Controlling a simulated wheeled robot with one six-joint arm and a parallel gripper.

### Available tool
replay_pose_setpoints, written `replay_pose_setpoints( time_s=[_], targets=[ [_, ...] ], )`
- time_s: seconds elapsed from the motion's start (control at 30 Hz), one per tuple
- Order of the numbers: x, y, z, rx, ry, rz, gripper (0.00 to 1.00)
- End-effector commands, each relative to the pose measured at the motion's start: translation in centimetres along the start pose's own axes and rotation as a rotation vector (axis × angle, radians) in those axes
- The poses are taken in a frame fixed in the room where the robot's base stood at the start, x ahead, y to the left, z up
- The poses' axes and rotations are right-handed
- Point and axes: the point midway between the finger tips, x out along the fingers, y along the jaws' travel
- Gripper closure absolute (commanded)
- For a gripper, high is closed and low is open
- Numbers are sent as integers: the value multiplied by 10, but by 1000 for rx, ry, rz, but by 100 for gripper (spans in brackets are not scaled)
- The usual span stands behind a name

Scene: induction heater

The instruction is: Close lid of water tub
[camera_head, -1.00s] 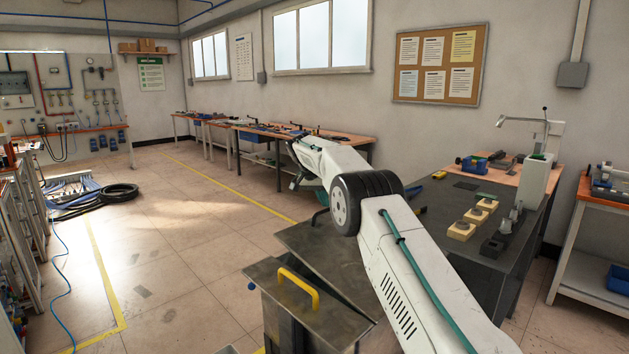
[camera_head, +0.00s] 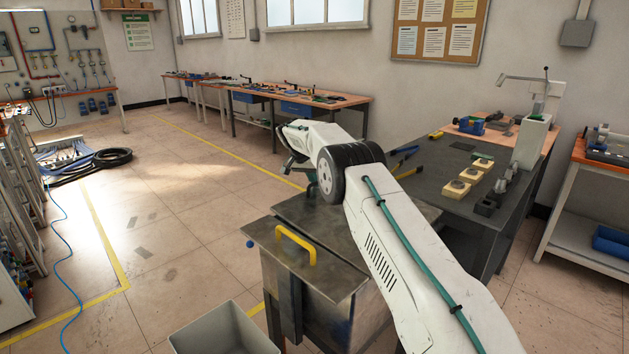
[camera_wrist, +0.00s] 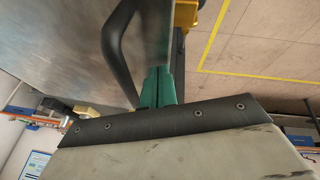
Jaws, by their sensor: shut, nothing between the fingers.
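The water tub (camera_head: 335,310) is a dark metal box in the lower middle of the head view. A front plate with a yellow handle (camera_head: 295,246) lies on top. Behind it the metal lid (camera_head: 345,235) looks about level with that plate, partly hidden by my arm. In the wrist view the metal surface (camera_wrist: 60,40) fills the upper left, with a dark curved handle (camera_wrist: 117,55) on it. My gripper (camera_wrist: 160,80) shows green fingers, shut and empty, just beside this handle. I cannot tell whether they touch it. In the head view my arm mostly hides the gripper.
A grey bin (camera_head: 225,330) stands on the floor in front of the tub. A dark workbench (camera_head: 440,180) with wooden blocks (camera_head: 468,180) is at the right. Open floor (camera_head: 170,230) lies to the left, with a black hose coil (camera_head: 112,157) further back.

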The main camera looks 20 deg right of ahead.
Motion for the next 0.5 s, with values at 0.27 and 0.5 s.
replay_pose_setpoints(
  time_s=[0.27,0.5],
  targets=[
    [-20,0,-1,1,2,-2,100],
    [-60,0,-2,1,1,-1,100]
  ],
)
